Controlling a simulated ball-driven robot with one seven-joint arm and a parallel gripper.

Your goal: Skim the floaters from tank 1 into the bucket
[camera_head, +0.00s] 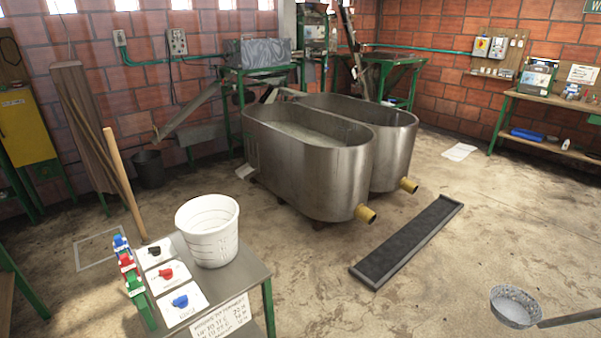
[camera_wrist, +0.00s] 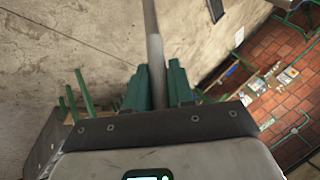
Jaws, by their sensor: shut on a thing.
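My gripper (camera_wrist: 157,84) shows in the wrist view with its green fingers shut on a grey pole (camera_wrist: 151,35). In the head view, a skimmer with a shallow mesh bowl (camera_head: 514,308) hangs at the lower right; its grey handle leaves the frame at the right, and my gripper is out of that view. Two long steel tanks stand side by side in the middle: a nearer tank (camera_head: 300,175) with a pale liquid surface and a farther tank (camera_head: 400,145). No label shows which is tank 1; floaters are too small to make out. A white bucket (camera_head: 208,235) stands upright, apart from the tanks.
The bucket stands on a small metal table (camera_head: 240,283) with coloured valves and cards. A dark floor grate (camera_head: 408,243) lies right of the tanks' yellow outlets. A wooden pole (camera_head: 125,185) leans behind the table. A workbench (camera_head: 545,108) lines the right wall. Floor between skimmer and grate is clear.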

